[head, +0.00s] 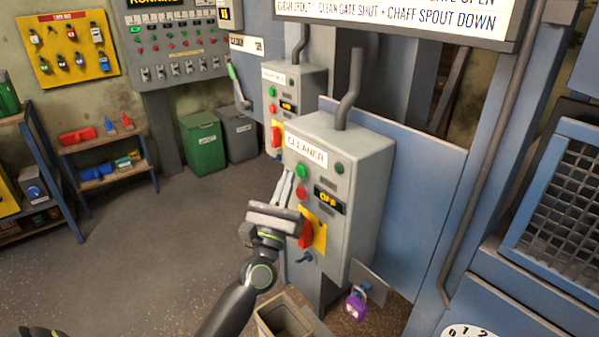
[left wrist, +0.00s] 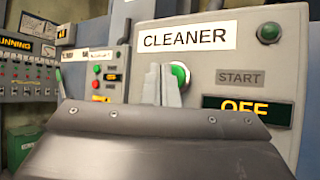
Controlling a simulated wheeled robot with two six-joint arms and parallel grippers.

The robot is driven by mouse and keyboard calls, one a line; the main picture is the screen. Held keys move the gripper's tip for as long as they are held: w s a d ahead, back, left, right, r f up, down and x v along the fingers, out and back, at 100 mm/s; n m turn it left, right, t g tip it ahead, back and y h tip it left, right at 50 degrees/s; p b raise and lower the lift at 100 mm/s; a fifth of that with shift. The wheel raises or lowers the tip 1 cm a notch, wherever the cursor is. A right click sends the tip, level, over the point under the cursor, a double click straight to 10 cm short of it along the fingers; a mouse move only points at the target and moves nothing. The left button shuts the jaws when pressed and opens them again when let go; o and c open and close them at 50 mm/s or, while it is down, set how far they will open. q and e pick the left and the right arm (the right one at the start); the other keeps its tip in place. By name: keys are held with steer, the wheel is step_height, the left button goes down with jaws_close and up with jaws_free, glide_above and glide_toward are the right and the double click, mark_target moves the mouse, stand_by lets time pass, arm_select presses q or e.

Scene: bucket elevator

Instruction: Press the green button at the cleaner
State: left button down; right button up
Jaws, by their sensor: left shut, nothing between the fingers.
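The grey cleaner box (head: 365,185) carries a white CLEANER label. Below the label is a green button (head: 301,172), with a red button (head: 301,194) under it. A small display (head: 329,200) reads OFF. My left gripper (head: 287,177) is shut and empty, its fingers pointing up just left of the green button. In the left wrist view, the shut fingers stand in front of the left part of the green button (left wrist: 181,73); I cannot tell whether they touch it. The START label shows to the right. My right gripper is not in view.
A red switch handle (head: 306,234) on a yellow plate sits below the buttons. A purple padlock (head: 356,306) hangs lower right. A similar control box (head: 305,90) stands behind. An open bin (head: 265,325) is below my arm. The floor at left is clear.

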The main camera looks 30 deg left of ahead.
arm_select(q)
steer(key=shift+w+d, duration=0.15)
steer(key=shift+w, duration=0.2)
steer(key=shift+w+d, duration=0.15)
steer(key=shift+w, duration=0.25)
stand_by(0.7)
steer(key=shift+s, duration=0.15)
steer(key=shift+s+a, duration=0.3)
steer(key=shift+s, duration=0.35)
steer(key=shift+s+a, duration=0.3)
steer(key=shift+s, duration=0.45)
steer(key=shift+s+a, duration=0.35)
steer(key=shift+s, duration=0.45)
steer(key=shift+s+a, duration=0.3)
steer(key=shift+s, duration=0.45)
